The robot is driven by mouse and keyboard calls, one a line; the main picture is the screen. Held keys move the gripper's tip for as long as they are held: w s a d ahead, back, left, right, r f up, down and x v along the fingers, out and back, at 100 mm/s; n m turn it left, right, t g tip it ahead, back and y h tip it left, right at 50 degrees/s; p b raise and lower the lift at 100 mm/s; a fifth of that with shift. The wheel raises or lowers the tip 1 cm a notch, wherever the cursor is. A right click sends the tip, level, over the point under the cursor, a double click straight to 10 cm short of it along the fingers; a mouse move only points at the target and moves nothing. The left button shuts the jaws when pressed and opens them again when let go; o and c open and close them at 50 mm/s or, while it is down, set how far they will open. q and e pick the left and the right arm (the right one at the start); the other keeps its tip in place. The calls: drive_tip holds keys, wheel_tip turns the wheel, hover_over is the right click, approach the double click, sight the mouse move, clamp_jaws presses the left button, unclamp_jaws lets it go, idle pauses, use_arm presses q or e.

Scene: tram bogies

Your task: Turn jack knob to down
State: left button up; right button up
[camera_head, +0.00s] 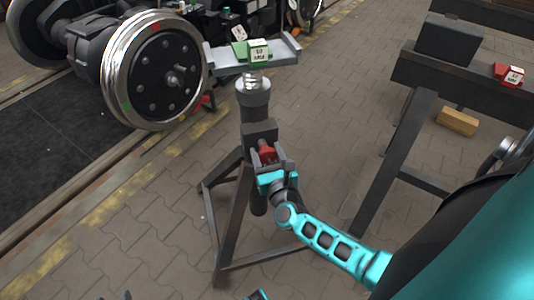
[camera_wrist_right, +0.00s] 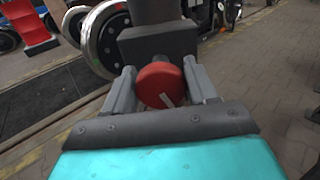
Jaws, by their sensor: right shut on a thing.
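The jack (camera_head: 256,95) stands on dark splayed legs in the middle of the head view. Its red knob (camera_head: 267,153) sits on a dark block at the front of the column. My right gripper (camera_head: 270,160) is shut on the knob. In the right wrist view the round red knob (camera_wrist_right: 160,85) is between the two grey fingers, with a pale mark at its lower right. Labelled green blocks (camera_head: 258,51) rest on the jack's grey top plate (camera_head: 285,55). My left gripper does not show clearly.
A wheelset (camera_head: 155,70) on rails stands at the left, close to the jack's top. A dark trestle (camera_head: 395,150) stands at the right, with a red labelled block (camera_head: 509,74) on its beam. A wooden block (camera_head: 457,121) lies behind it. Paving between is open.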

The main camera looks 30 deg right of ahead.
drive_tip(key=shift+n, duration=0.3)
drive_tip(key=n, duration=0.3)
drive_tip(key=shift+a+n, duration=0.15)
drive_tip(key=shift+n, duration=0.25)
drive_tip(key=n+p, duration=0.1)
drive_tip(key=n, duration=0.2)
drive_tip(key=shift+f+n, duration=0.1)
drive_tip(key=shift+n, duration=0.2)
drive_tip(key=n, duration=0.3)
drive_tip(key=shift+a+n+p, duration=0.1)
drive_tip(key=shift+n+p, duration=0.2)
drive_tip(key=n+p, duration=0.1)
drive_tip(key=n, duration=0.3)
drive_tip(key=shift+f+n, duration=0.15)
drive_tip(key=shift+n, duration=0.15)
drive_tip(key=n, duration=0.3)
drive_tip(key=shift+n+p, duration=0.3)
drive_tip(key=shift+p, duration=0.1)
drive_tip(key=n, duration=0.3)
drive_tip(key=shift+f+n+p, duration=0.15)
drive_tip(key=shift+n+p, duration=0.15)
drive_tip(key=shift+p, duration=0.1)
drive_tip(key=n, duration=0.4)
drive_tip(key=shift+f+p, duration=0.1)
drive_tip(key=shift+p, duration=0.3)
drive_tip(key=shift+n, duration=1.3)
